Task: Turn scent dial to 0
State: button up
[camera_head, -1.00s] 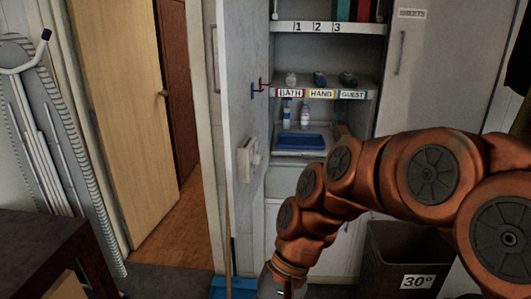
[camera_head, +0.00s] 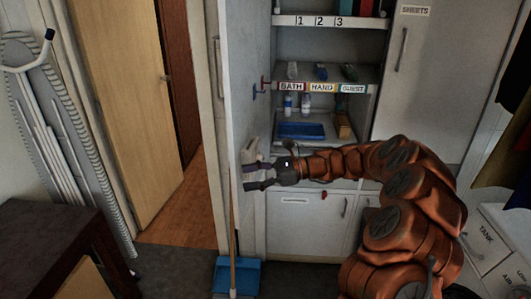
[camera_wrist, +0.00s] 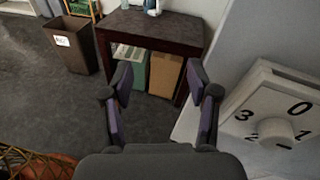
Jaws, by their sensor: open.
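The scent dial is a white box on the inner face of the open cabinet door. In the wrist view its white plate (camera_wrist: 262,97) is at the right, with 0, 3 and 1 legible around a round white knob (camera_wrist: 274,128). Another mark is partly covered by the knob. I cannot tell which number the knob points to. In the head view the dial box (camera_head: 249,152) shows partly, just above and behind my gripper (camera_head: 249,176). In the wrist view my gripper (camera_wrist: 163,88) is open and empty, with its fingers left of the dial and apart from the knob.
The open door (camera_head: 238,80) stands left of my gripper. Shelves labelled BATH, HAND and GUEST (camera_head: 322,87) hold bottles and a blue tray (camera_head: 302,130) above my arm. A blue dustpan (camera_head: 237,275) is on the floor below. A dark table (camera_wrist: 160,28) is in the wrist view.

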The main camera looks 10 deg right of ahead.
aim_at(260, 159)
jog(key=w+d+f+m+t+p, duration=0.3)
jog(key=w+d+m+t, duration=0.4)
jog(key=d, duration=0.7)
jog(key=p+x, duration=0.2)
jog(key=x, duration=0.6)
jog(key=shift+w+f+m+g+p, duration=0.25)
jog(key=shift+w+m+g+p, duration=0.05)
jog(key=shift+w+g+p, duration=0.15)
jog(key=shift+a, duration=0.1)
grip_shut()
